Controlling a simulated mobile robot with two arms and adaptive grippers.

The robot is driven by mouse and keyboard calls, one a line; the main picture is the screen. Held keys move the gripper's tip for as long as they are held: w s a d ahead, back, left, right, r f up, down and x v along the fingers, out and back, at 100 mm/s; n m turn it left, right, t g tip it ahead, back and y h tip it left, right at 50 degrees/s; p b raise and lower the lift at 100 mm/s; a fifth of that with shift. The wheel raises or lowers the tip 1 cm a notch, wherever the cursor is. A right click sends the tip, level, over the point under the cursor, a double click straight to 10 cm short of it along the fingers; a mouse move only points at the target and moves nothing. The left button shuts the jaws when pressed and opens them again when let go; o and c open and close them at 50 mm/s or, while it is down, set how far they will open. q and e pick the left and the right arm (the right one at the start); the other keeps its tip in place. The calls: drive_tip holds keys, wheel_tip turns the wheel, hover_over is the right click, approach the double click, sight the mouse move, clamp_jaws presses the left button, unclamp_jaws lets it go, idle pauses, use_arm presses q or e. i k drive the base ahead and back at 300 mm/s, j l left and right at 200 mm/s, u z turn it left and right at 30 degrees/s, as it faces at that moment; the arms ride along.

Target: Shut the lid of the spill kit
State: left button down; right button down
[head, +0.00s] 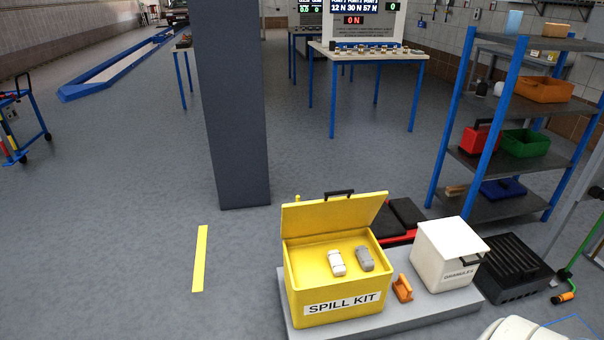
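The yellow spill kit (306,287) stands on a low grey platform at the bottom centre of the head view. Its yellow lid (333,213) is open and stands raised at the back edge, with a black handle (339,194) on its top rim. Inside the box I see a white item (336,263) and a grey item (364,259). Neither of my grippers shows in the head view.
The grey platform (450,305) also carries an orange object (402,288) and a white granules bin (440,255). A black grated box (512,268) is to the right. A blue-framed shelf (520,165) stands behind it, and a dark column (233,110) behind left. Floor at left is clear.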

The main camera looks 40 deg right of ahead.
sight(303, 218)
drive_tip(key=i+j+z, duration=0.1)
drive_tip(key=i+z, duration=0.35)
drive_tip(key=i+j+z, duration=0.25)
drive_tip(key=z, duration=0.25)
drive_tip(key=i+j+z, duration=0.45)
